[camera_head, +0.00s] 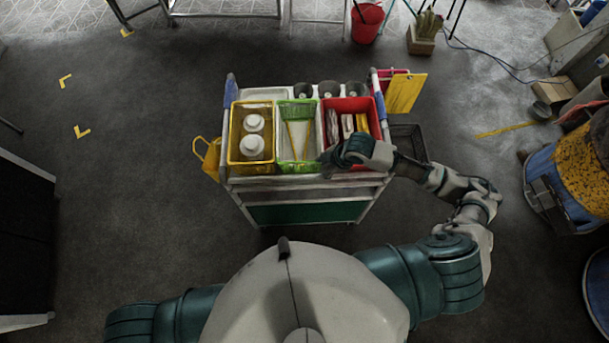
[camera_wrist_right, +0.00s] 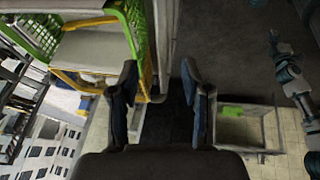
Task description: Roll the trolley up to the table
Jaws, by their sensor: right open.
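The trolley (camera_head: 305,187) stands in front of me, its top holding a yellow bin (camera_head: 236,150) with white-capped bottles, a green basket (camera_head: 298,168) and a red bin (camera_head: 372,112). My right gripper (camera_head: 332,158) is over the trolley's near edge, by the green basket and red bin. In the right wrist view, my right gripper (camera_wrist_right: 158,80) has its two dark fingers apart with nothing clearly between them. Contact with the trolley's edge cannot be told. My left gripper is out of view. Metal legs (camera_head: 228,14) stand at the top edge; whether they belong to the table is unclear.
A red bucket (camera_head: 367,22) and a potted plant (camera_head: 421,42) stand beyond the trolley. A blue barrel-like object (camera_head: 548,190) is at the right, a dark cabinet (camera_head: 25,235) at the left. Yellow corner marks (camera_head: 82,132) lie on open floor left of the trolley.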

